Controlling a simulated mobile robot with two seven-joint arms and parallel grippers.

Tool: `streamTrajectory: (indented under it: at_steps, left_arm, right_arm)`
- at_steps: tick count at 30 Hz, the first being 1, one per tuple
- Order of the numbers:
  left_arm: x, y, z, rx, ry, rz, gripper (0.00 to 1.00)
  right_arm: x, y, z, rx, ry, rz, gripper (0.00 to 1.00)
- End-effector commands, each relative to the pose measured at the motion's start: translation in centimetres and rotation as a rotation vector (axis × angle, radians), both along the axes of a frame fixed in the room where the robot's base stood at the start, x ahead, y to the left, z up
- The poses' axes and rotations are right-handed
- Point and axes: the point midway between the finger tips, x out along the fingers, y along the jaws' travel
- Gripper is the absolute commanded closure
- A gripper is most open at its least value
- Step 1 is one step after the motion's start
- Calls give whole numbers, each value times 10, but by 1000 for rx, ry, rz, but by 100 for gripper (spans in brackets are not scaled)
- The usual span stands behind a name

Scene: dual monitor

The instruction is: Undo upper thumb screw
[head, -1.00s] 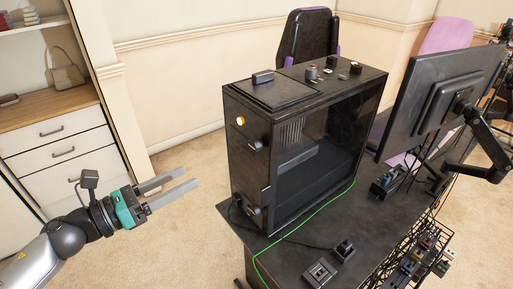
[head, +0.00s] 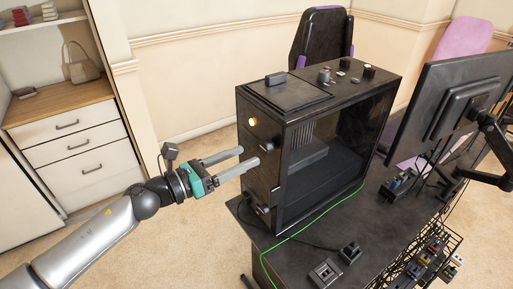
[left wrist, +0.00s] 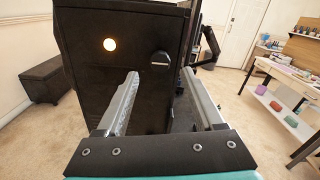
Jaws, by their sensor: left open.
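A black PC case (head: 262,178) stands on the dark desk, with a see-through side panel. The upper thumb screw (head: 267,147) is a small dark knob on its narrow left face, below a glowing round light (head: 252,121). In the left wrist view the upper thumb screw (left wrist: 160,59) is a round slotted knob, just beyond the fingertips and between their lines. A lower knob (head: 262,210) sits near the case's bottom. My left gripper (head: 249,156) is open and empty, its fingers pointing at the case face close to the upper screw. Contact cannot be told.
The desk (head: 300,258) carries a green cable (head: 310,222), small dark blocks (head: 325,272) and a monitor (head: 452,98) on an arm at the right. A drawer cabinet (head: 75,150) stands at the left. Open floor lies between the cabinet and desk.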

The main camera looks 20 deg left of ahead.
Motion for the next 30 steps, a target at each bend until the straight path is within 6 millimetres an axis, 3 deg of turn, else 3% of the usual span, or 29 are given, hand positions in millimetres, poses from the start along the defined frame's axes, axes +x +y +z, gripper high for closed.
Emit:
streamTrajectory:
  at_steps: [9,23,30]
  left_arm:
    - [29,-22,1,-2,-1,1,31]
    - [37,-29,-1,-1,1,0,31]
    - [37,-29,0,-1,1,0,54]
  right_arm:
    - [-1,0,9,1,1,1,34]
    - [-2,1,10,1,3,3,34]
    - [-2,1,10,2,4,3,34]
